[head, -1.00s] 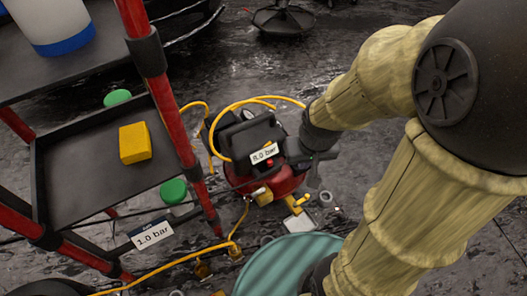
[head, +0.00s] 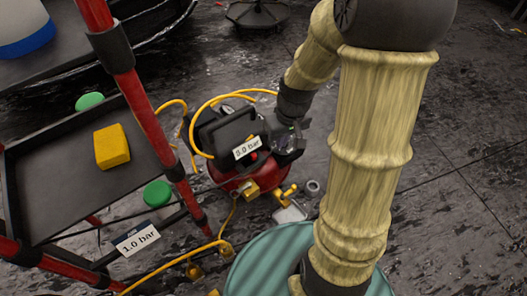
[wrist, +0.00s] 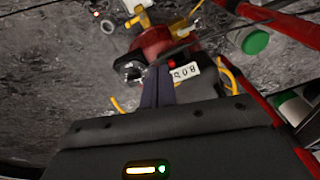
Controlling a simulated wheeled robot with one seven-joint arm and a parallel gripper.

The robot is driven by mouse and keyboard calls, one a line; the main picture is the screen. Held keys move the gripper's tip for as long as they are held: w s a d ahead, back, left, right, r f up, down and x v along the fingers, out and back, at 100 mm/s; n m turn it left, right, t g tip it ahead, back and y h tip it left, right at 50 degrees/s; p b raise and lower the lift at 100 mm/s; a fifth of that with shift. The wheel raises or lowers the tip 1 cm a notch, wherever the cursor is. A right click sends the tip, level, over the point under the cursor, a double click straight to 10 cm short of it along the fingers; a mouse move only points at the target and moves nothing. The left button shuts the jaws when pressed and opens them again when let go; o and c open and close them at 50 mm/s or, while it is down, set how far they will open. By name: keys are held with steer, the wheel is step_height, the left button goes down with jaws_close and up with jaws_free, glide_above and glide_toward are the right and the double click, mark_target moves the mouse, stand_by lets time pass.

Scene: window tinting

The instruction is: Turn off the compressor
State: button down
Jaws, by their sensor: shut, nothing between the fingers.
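The compressor (head: 237,180) stands on the floor near the middle of the head view, with a red tank, a black top and a white label (head: 247,147) reading about 8.0 bar. A small red knob (head: 253,156) shows beside the label. In the wrist view the red tank (wrist: 152,42) and the label (wrist: 185,72) lie just beyond my fingertips. My gripper (wrist: 158,72) is shut and empty, pointing at the compressor's top beside the label. In the head view my gripper (head: 284,146) is at the compressor's right side. I cannot tell whether it touches.
A red-framed cart (head: 130,95) with black shelves stands at left, holding a yellow block (head: 112,146). A yellow hose (head: 180,257) runs along the floor. A teal round drum top (head: 262,268) is at the front. The floor at right is clear.

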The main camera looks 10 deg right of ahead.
mark_target(253, 157)
steer(key=w+d+f+n+y+b, duration=0.3)
steer(key=w+d+f+y, duration=0.3)
steer(key=w+f, duration=0.7)
steer(key=shift+d+f+n+t, duration=0.3)
steer(key=shift+d+t, duration=0.1)
steer(key=shift+d, duration=0.5)
steer(key=shift+a+f+b, duration=0.1)
steer(key=shift+b, duration=0.2)
steer(key=b+x, duration=0.5)
steer(key=x, duration=0.5)
steer(key=shift+f, duration=0.2)
steer(key=a+b, duration=0.1)
steer(key=s+a, duration=0.1)
steer(key=a, duration=0.1)
steer(key=shift+s+a+r+b, duration=0.1)
steer(key=shift+a+r+b, duration=0.05)
steer(key=shift+b, duration=0.2)
steer(key=shift+s+a+r, duration=0.15)
steer(key=shift+a, duration=0.05)
steer(key=shift+a, duration=0.1)
